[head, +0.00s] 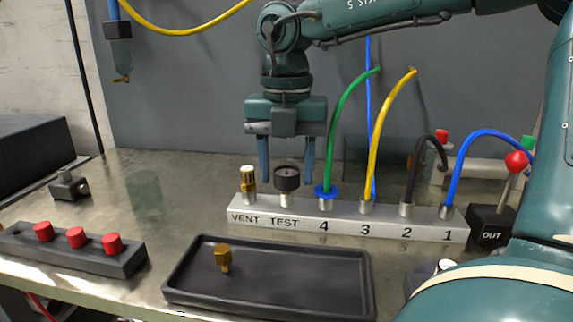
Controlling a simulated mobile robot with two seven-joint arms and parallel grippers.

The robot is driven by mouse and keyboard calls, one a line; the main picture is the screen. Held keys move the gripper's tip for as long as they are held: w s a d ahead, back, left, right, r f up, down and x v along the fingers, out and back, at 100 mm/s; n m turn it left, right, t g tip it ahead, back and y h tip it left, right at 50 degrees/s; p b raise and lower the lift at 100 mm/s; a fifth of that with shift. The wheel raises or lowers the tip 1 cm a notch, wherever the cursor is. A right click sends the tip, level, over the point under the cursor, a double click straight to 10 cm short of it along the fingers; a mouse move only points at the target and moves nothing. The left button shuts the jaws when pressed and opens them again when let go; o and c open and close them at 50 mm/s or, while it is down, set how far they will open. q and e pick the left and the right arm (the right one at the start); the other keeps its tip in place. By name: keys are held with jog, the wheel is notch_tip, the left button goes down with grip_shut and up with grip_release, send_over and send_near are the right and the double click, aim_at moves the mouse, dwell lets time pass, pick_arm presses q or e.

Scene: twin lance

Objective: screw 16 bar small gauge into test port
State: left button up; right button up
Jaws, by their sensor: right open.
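A small dark round gauge (287,178) stands upright on the TEST port of the grey manifold block (345,226). Its metal stem meets the top of the block; I cannot read its dial or tell how far it is threaded in. My right gripper (285,180) points down from above with its two blue fingers apart. One finger is at the left of the gauge and one at the right, with visible gaps, so it is open around or just behind the gauge. My left gripper is not in view.
A brass fitting (248,180) stands on VENT. Green (338,115), yellow (382,120), black and blue hoses rise from ports 4 to 1. A black tray (310,285) holds a brass piece (223,258). A red-button box (100,258) lies left.

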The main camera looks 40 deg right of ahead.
jog(key=shift+r+n, duration=0.1)
jog(key=shift+n, duration=0.4)
jog(key=n+p, duration=0.2)
jog(key=n, duration=0.1)
jog(key=shift+n, duration=0.4)
jog(key=shift+n+p, duration=0.35)
jog(key=shift+n, duration=0.55)
jog(key=n+p, duration=0.1)
jog(key=n, duration=0.2)
jog(key=shift+n, duration=0.4)
jog(key=n+p, duration=0.1)
jog(key=n, duration=0.2)
jog(key=n+p, duration=0.1)
jog(key=n, duration=0.3)
jog(key=shift+s, duration=0.1)
jog(key=n+p, duration=0.1)
jog(key=n, duration=0.2)
jog(key=shift+n+p, duration=0.45)
jog(key=shift+n, duration=0.55)
jog(key=n, duration=0.3)
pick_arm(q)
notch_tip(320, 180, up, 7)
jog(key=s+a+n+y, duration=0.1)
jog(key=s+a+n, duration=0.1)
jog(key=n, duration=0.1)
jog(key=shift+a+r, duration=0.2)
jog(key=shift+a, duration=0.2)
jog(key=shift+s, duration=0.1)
pick_arm(e)
jog(key=shift+c, duration=0.4)
